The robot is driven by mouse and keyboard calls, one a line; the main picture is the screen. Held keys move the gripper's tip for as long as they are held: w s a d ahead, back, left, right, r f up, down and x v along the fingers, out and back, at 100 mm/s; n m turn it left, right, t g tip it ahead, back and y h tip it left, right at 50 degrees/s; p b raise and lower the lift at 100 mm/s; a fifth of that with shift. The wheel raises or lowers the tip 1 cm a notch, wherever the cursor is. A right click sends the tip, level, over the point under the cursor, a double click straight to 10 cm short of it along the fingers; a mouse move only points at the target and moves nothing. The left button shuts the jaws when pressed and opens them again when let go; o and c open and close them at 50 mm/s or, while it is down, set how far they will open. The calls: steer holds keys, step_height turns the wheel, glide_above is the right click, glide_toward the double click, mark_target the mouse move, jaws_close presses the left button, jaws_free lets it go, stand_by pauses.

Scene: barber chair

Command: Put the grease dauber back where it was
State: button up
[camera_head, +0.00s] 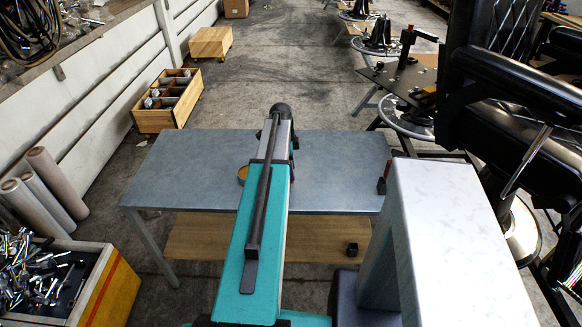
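No grease dauber can be made out for sure. A small round tin (242,174) with a yellow-orange inside or rim sits on the grey table (335,165), partly hidden by my arm. A small dark red and black item (383,184) is at the table's right edge; I cannot tell what it is. My teal and grey arm reaches forward over the middle of the table. My gripper does not show; the arm covers part of the tabletop.
Free tabletop lies left and right of my arm. A wooden lower shelf (205,238) is under the table. A crate of metal parts (60,285) stands front left, near rolled tubes (50,185). A divided wooden box (168,102) stands behind. Black barber chair parts (500,130) crowd the right.

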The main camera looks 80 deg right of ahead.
steer(key=shift+r, duration=0.25)
steer(key=shift+w+a+r+b, duration=0.1)
steer(key=shift+w+r+b, duration=0.25)
steer(key=shift+r, duration=1.6)
steer(key=shift+w+d+r+b, duration=0.15)
steer(key=shift+r+b, duration=0.3)
steer(key=shift+r, duration=1.5)
steer(key=shift+w+a+r+b, duration=0.15)
steer(key=shift+w+r+b, duration=0.2)
steer(key=shift+r, duration=1.6)
steer(key=shift+s, duration=0.1)
steer(key=shift+f, duration=0.1)
